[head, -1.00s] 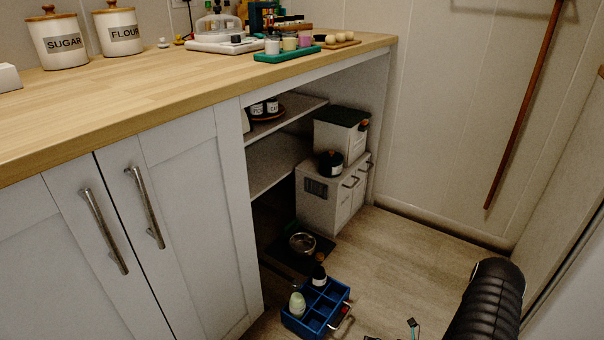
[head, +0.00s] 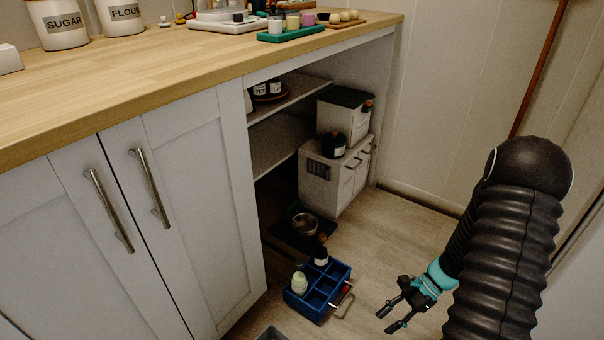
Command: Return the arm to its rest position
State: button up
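My arm, black and ribbed with a teal band near the wrist, stands at the right of the head view. My gripper (head: 386,322) points to the lower left, low over the floor. Its two dark fingers are apart with nothing visible between them. It is to the right of the blue divided crate (head: 312,307) and apart from it in the picture. The crate stands on the floor and holds a pale green bottle (head: 299,284) and a dark bottle with a white label (head: 321,256).
The wooden counter (head: 150,78) with canisters and trays runs along the left. Under it, an open bay has shelves, a white cabinet (head: 322,190) and a metal bowl (head: 304,225). A brown pole (head: 537,70) leans on the back wall. The floor (head: 395,230) behind my gripper is clear.

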jog(key=s+a+r+n+t+h, duration=0.2)
jog(key=r+n, duration=0.3)
jog(key=r, duration=0.7)
jog(key=s+a+r+n+t+h+p, duration=0.1)
jog(key=s+a+r+n+t+h, duration=0.1)
jog(key=r, duration=1)
jog(key=s+a+r+n+t+h+p, duration=0.1)
jog(key=s+a+r+n+t+h, duration=0.1)
jog(key=s+r+n+t+h, duration=0.2)
jog(key=s+r+n, duration=0.3)
jog(key=r+n, duration=0.1)
jog(key=r, duration=0.4)
jog(key=shift+a+t+h, duration=0.3)
jog(key=shift+a+t, duration=0.05)
jog(key=shift+t, duration=0.05)
